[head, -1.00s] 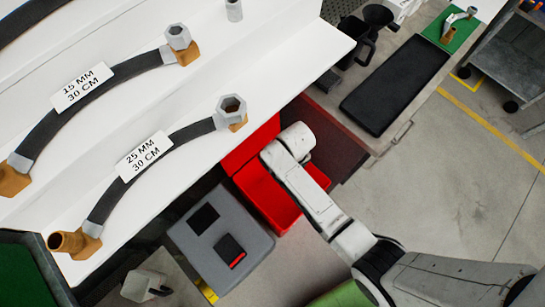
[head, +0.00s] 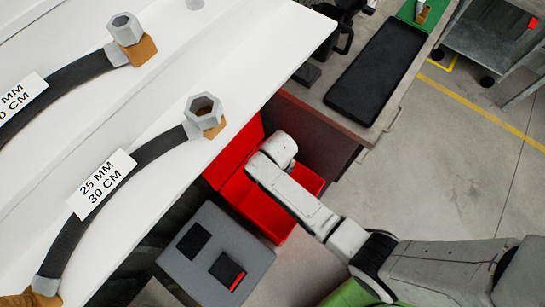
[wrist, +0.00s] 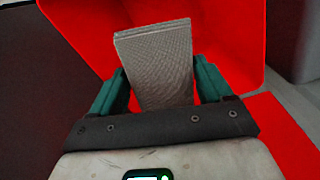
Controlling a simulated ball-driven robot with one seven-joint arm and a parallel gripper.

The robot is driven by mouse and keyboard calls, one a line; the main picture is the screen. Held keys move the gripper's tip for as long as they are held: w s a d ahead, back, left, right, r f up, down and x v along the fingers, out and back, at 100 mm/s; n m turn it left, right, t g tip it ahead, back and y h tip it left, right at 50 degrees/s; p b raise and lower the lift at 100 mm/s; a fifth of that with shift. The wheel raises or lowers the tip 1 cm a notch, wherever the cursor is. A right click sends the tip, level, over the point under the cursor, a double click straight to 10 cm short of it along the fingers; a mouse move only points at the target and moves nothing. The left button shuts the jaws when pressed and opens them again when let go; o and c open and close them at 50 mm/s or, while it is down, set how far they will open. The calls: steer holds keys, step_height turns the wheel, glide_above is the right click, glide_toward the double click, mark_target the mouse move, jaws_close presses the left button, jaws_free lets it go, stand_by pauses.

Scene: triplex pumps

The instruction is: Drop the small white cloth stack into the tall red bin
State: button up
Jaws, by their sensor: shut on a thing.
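The cloth stack (wrist: 155,60) shows in the wrist view as a flat, layered, greyish-white block. My gripper (wrist: 158,85) is shut on it, with one teal finger on each side. The red bin (wrist: 225,35) fills much of the wrist view behind and around the stack. The stack appears to be over or within the bin's opening; its exact height cannot be told. In the head view the red bin (head: 262,210) stands beside the white bench, with my arm reaching over it. My arm hides my gripper and the stack there.
The white bench (head: 150,75) with labelled hoses (head: 130,165) lies left of the bin. A grey box (head: 215,255) stands in front of it. A dark red panel (head: 320,135) and a counter with a black mat (head: 378,70) are behind. Open floor (head: 440,170) lies right.

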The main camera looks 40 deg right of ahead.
steer(key=o, duration=1.1)
step_height(320, 180, up, 11)
steer(key=shift+p, duration=0.45)
steer(key=shift+f, duration=0.1)
